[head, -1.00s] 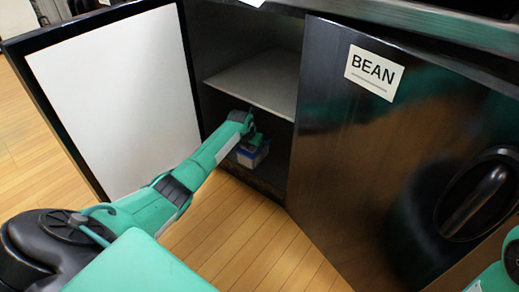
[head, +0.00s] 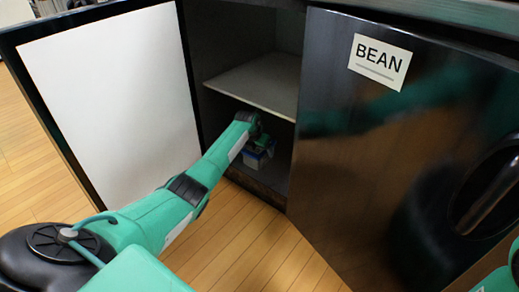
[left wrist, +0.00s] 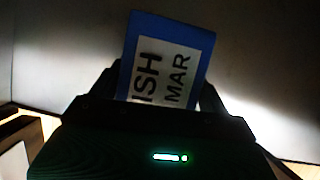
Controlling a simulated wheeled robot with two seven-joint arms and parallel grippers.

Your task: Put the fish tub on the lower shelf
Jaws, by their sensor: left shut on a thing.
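The fish tub (head: 254,161) is small, blue and white, and sits inside the open cabinet, below its middle board. In the left wrist view the tub (left wrist: 128,60) shows a blue edge and a white label reading "ISH" and "MAR", the rest cut off. My left gripper (head: 261,146) is shut on the tub, with a finger on either side in the wrist view. The lower shelf (head: 272,179) is the dark cabinet floor under the tub. I cannot tell whether the tub touches it. My right gripper is out of view.
A grey middle board (head: 255,84) lies just above my left gripper. The open door with a white inner panel (head: 110,90) stands to the left of my arm. A closed black door with a BEAN label (head: 379,62) is to the right. Wooden floor (head: 235,235) lies in front.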

